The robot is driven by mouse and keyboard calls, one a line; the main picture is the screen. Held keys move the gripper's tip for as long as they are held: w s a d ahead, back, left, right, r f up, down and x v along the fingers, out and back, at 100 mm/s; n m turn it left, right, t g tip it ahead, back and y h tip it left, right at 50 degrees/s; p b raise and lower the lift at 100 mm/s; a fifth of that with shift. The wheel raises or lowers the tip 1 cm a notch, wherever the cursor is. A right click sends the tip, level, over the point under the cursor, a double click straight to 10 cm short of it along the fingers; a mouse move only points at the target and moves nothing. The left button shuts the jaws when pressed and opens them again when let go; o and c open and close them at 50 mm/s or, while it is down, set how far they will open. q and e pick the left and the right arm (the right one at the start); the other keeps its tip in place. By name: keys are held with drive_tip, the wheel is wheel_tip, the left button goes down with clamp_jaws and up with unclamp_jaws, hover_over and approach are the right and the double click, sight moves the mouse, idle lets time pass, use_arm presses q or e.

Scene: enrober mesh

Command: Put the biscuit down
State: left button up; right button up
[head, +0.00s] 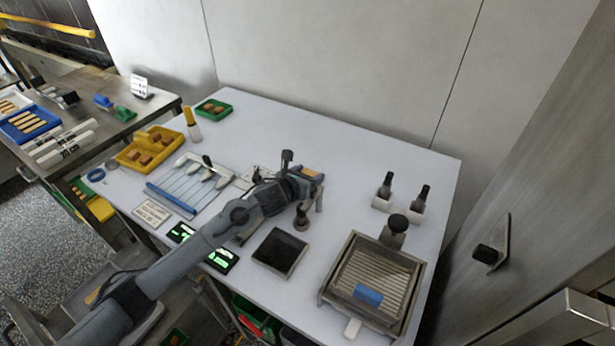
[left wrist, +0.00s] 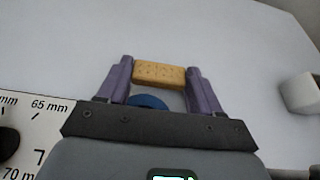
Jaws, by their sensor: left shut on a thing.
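The biscuit (left wrist: 160,74) is a tan, rectangular piece with small holes. In the left wrist view it sits between the two purple fingers of my left gripper (left wrist: 158,82), which is shut on it. In the head view my left gripper (head: 314,188) is over the middle of the white table, left of the mesh tray; the biscuit cannot be made out clearly there. The mesh tray (head: 332,297) has a dark frame, a ribbed surface and a blue block (head: 368,296) on it. My right gripper is not in view.
A dark square plate (head: 280,251) lies left of the mesh tray. Two dark-topped holders (head: 385,188) stand behind it. The table's back is clear.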

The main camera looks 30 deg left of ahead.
use_arm(q)
drive_tip(key=shift+a, duration=0.1)
drive_tip(key=shift+f, duration=0.15)
drive_tip(key=o, duration=0.8)
drive_tip(key=shift+f, duration=0.2)
